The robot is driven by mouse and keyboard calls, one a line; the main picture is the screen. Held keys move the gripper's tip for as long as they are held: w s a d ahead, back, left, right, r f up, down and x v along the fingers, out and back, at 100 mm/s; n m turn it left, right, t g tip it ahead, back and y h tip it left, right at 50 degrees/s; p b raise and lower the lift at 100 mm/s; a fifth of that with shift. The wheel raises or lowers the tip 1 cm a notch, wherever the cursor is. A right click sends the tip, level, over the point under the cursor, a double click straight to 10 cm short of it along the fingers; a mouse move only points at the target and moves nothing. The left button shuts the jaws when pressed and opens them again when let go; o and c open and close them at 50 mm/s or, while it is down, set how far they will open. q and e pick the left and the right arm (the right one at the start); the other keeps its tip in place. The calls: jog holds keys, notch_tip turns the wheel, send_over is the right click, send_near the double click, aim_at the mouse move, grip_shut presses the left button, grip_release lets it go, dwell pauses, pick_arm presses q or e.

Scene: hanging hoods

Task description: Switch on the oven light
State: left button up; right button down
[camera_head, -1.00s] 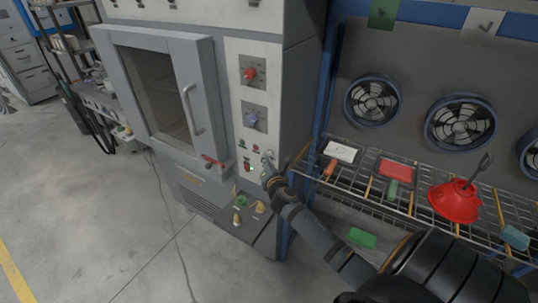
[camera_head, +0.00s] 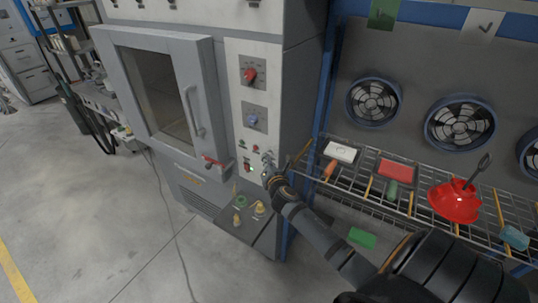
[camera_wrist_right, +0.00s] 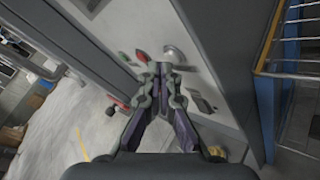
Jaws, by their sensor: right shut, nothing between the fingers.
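The grey oven (camera_head: 200,120) stands at the centre left with its windowed door (camera_head: 156,88) shut. On its pale control panel are a red knob (camera_head: 250,75), a blue knob (camera_head: 252,119) and a cluster of small buttons and switches (camera_head: 244,146) below. My right gripper (camera_head: 267,170) is shut and empty at the lower right of this cluster. The left gripper is out of view.
A blue post (camera_head: 322,90) stands between oven and shelf. A red-handled valve (camera_head: 212,163) projects below the door. The floor (camera_head: 95,210) at left is mostly clear.

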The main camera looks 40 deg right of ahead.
jog(key=shift+w+d, duration=0.1)
jog(key=shift+d, duration=0.1)
dwell(0.4)
jog(key=shift+s+a, duration=0.2)
jog(key=shift+a, duration=0.25)
jog(key=a, duration=0.1)
jog(key=s+a+p, duration=0.1)
jog(key=a, duration=0.1)
jog(key=s+a, duration=0.1)
jog(key=a, duration=0.1)
jog(key=shift+s+a, duration=0.15)
jog(key=shift+a, duration=0.1)
dwell(0.4)
